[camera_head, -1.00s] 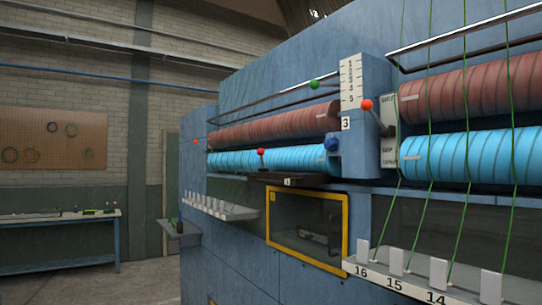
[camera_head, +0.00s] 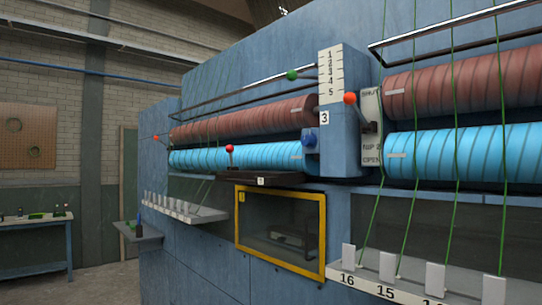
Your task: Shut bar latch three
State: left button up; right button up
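A blue post (camera_head: 341,150) carries a white number 3 label (camera_head: 324,117). Beside it is a lever with a red ball knob (camera_head: 350,98). The lever tilts up and to the left from its pivot. A pale plate (camera_head: 371,105) behind the lever appears to read SHUT at the top and OPEN at the bottom; its small lettering is partly unclear. I cannot tell from the lever's angle which mark it is set at. Neither gripper is in view.
Brown rollers (camera_head: 463,92) lie above blue rollers (camera_head: 463,153), crossed by green strands. A white numbered ledge (camera_head: 410,297) juts out at lower right. A yellow-framed window (camera_head: 281,231) is below centre. A workbench (camera_head: 35,222) stands far left, with open floor beside it.

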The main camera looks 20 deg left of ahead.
aim_at(229, 148)
jog(key=i+j+z, duration=0.15)
jog(key=j+z, duration=0.25)
jog(key=j, duration=0.95)
jog(key=j+z, duration=0.4)
jog(key=j, duration=1)
